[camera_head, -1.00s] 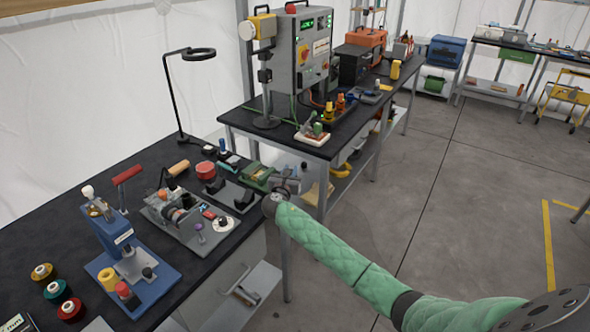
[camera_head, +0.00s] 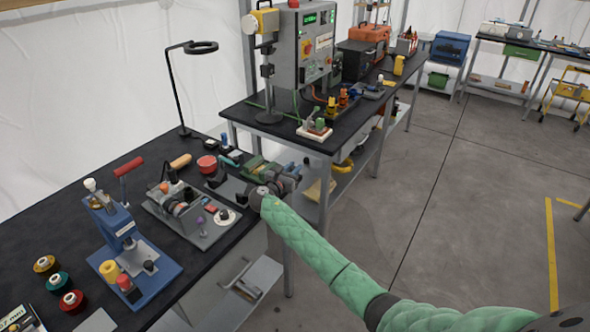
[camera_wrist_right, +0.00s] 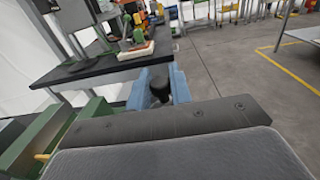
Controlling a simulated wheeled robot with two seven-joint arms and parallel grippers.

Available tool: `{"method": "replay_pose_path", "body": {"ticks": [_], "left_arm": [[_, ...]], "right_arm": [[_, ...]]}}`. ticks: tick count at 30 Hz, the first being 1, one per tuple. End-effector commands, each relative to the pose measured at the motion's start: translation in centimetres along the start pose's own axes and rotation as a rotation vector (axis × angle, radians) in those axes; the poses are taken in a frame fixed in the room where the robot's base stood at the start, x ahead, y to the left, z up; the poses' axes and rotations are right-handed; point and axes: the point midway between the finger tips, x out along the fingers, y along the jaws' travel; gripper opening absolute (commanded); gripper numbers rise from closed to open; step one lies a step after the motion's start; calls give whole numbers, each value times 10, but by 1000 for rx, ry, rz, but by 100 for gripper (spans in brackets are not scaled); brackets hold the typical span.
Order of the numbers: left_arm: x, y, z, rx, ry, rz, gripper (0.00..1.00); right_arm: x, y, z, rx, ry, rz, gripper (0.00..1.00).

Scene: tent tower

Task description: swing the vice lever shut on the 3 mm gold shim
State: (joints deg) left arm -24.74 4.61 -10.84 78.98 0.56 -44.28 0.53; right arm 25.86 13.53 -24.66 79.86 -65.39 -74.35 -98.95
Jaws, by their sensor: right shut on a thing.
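The green vice (camera_head: 258,169) stands at the right end of the near black bench. It shows close up at the left of the right wrist view (camera_wrist_right: 38,140), with a small gold-yellow piece (camera_wrist_right: 42,156) at its jaws that may be the shim. My right gripper (camera_head: 291,172) is beside the vice, at the bench's end. In the wrist view its blue fingers (camera_wrist_right: 159,98) are shut on an upright black knob (camera_wrist_right: 158,82), seemingly the vice lever's grip. The rest of the lever is hidden behind my gripper body. My left gripper is not in view.
A grey fixture (camera_head: 190,214) and a blue press (camera_head: 125,245) stand left of the vice on the near bench. A black ring lamp (camera_head: 200,47) rises behind. The second bench (camera_head: 262,127) is just beyond my right gripper.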

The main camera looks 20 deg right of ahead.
Motion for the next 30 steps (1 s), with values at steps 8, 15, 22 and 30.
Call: {"method": "replay_pose_path", "body": {"ticks": [8, 15, 22, 30], "left_arm": [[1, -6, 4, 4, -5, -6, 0], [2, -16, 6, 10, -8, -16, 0], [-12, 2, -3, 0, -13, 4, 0], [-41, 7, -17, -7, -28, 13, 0]], "right_arm": [[0, 0, 0, 0, 1, 1, 28], [-1, 0, 0, 0, 0, 1, 28], [-22, 0, -4, 2, 1, 2, 28], [-60, 0, -3, 1, 1, 2, 28]]}}
